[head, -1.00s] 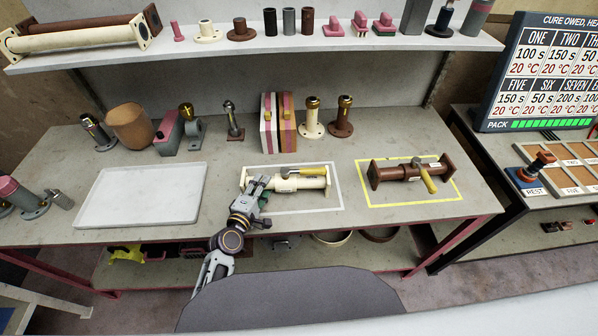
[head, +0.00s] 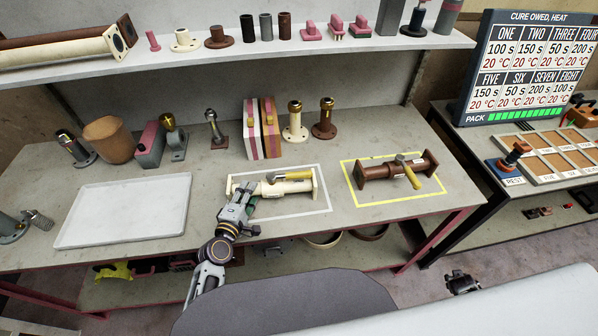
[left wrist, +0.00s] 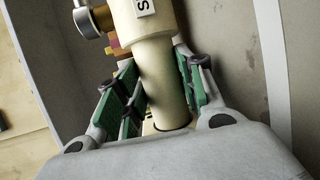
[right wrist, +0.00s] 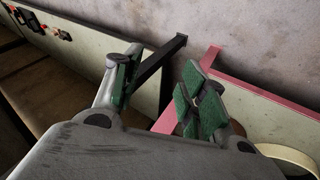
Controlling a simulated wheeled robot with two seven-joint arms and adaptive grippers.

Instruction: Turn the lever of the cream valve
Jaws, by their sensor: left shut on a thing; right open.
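The cream valve (head: 298,186) lies on the bench inside a white outlined rectangle. My left gripper (head: 243,203) is at the valve's left end. In the left wrist view its green-padded fingers (left wrist: 160,95) are shut around the cream pipe body (left wrist: 158,65), with a label and a metal fitting beyond. My right gripper (head: 462,284) is low at the right, off the bench. In the right wrist view its fingers (right wrist: 160,95) are apart with nothing between them.
A brown valve (head: 385,173) with its yellow lever across it sits in a yellow outline to the right. A white tray (head: 75,238) lies at the left. Flanged fittings, a bin (head: 107,140) and striped blocks (head: 270,128) stand behind. A shelf (head: 300,52) runs above.

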